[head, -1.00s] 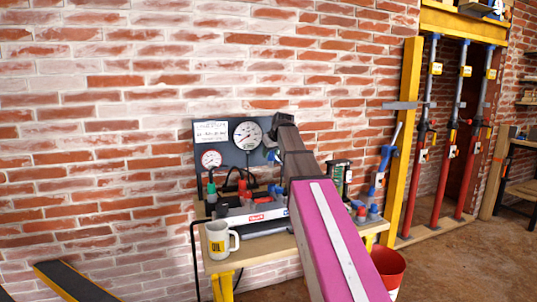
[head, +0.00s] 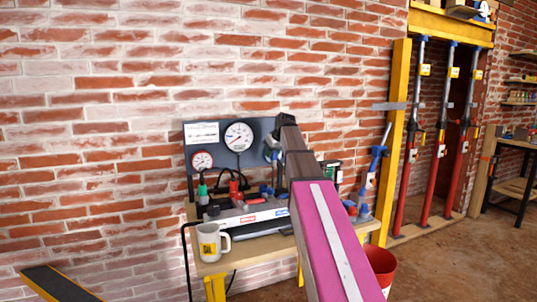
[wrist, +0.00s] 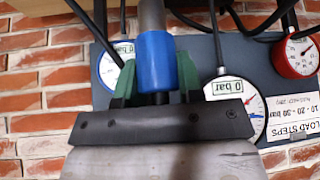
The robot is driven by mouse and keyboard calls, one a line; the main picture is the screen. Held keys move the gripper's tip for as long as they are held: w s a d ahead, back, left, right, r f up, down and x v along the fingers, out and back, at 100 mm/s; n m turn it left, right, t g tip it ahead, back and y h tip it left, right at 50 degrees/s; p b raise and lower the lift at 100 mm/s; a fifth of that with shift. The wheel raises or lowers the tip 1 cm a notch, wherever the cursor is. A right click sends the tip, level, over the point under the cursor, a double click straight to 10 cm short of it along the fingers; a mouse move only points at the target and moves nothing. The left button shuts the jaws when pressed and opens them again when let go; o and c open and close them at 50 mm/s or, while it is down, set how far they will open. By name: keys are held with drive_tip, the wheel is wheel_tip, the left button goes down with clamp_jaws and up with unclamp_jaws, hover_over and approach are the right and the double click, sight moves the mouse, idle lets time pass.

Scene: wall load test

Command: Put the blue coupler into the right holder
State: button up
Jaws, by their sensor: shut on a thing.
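The blue coupler (wrist: 157,62) is a blue sleeve on a grey metal stem, between the green fingers of my gripper (wrist: 157,82) in the wrist view. The fingers are shut on it. In the head view my gripper (head: 273,147) is in front of the right part of the gauge board (head: 206,163), above the bench, and my arm hides much of it. Small blue parts (head: 265,190) stand on the bench below it. I cannot tell which part there is the right holder.
The bench (head: 225,264) carries a white mug (head: 211,241), a green-topped bottle (head: 202,193) and black hoses. A red bucket (head: 382,265) stands at the right. Yellow posts (head: 395,130) and tall red props (head: 435,170) are farther right. Gauges (wrist: 236,100) are close behind my gripper.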

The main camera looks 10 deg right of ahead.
drive_tip(key=shift+w+d, duration=0.2)
drive_tip(key=shift+d, duration=0.45)
drive_tip(key=shift+w+d, duration=0.25)
drive_tip(key=shift+d, duration=0.4)
drive_tip(key=shift+w+d, duration=0.2)
drive_tip(key=shift+d, duration=0.45)
drive_tip(key=shift+d, duration=0.15)
drive_tip(key=shift+w+d, duration=0.3)
drive_tip(key=shift+d, duration=0.5)
drive_tip(key=shift+w+d, duration=0.25)
drive_tip(key=shift+d, duration=0.55)
drive_tip(key=shift+w+d, duration=0.3)
drive_tip(key=shift+d, duration=0.5)
drive_tip(key=shift+f, duration=0.15)
wheel_tip(320, 180, down, 6)
drive_tip(key=shift+f, duration=0.15)
drive_tip(key=shift+f, duration=2.5)
idle(0.4)
